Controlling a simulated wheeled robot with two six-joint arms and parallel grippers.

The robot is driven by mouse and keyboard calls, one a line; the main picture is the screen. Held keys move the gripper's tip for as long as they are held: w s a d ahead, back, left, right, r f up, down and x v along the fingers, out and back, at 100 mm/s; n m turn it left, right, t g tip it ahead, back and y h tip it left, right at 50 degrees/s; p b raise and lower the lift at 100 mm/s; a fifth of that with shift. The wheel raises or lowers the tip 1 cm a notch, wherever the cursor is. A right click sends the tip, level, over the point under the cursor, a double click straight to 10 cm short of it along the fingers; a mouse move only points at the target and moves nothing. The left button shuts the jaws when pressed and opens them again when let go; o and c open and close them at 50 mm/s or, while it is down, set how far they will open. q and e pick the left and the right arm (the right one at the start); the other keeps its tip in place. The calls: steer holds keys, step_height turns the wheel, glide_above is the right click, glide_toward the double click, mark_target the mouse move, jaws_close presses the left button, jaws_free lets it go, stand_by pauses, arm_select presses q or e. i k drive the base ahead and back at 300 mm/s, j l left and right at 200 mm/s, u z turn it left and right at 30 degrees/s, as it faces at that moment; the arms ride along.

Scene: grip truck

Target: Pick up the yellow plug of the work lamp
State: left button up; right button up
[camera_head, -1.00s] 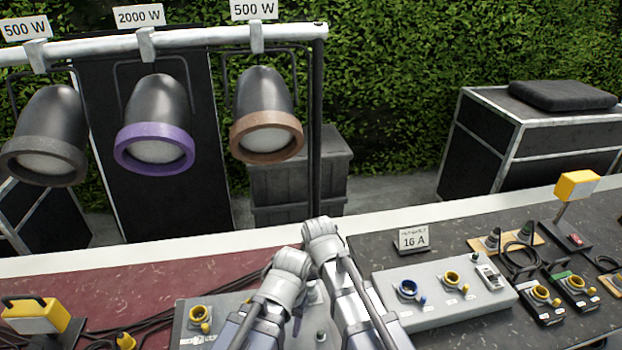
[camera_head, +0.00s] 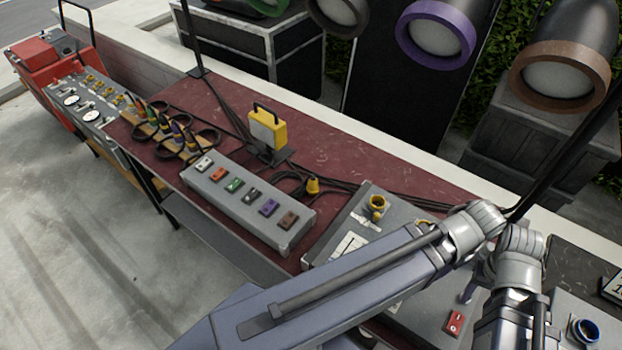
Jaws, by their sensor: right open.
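The work lamp (camera_head: 267,130) is a yellow block with a dark handle, standing upright on a dark base on the red tabletop. My right gripper (camera_head: 469,287) barely shows as a small grey part beside the arm links at the lower right. It is open and well apart from the plug. I cannot make out my left gripper; only arm links show.
A grey box with several coloured switches (camera_head: 250,202) stands in front of the lamp. A grey box with a yellow socket (camera_head: 377,205) stands right of the plug. Black cables run along the table back. Lamps hang above; a red machine (camera_head: 48,62) is far left.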

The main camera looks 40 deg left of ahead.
mark_target(312, 189)
steer(key=k+j+u, duration=0.1)
steer(key=u, duration=0.6)
steer(key=i+l+u, duration=0.1)
steer(key=u, duration=0.8)
steer(key=k+l, duration=0.05)
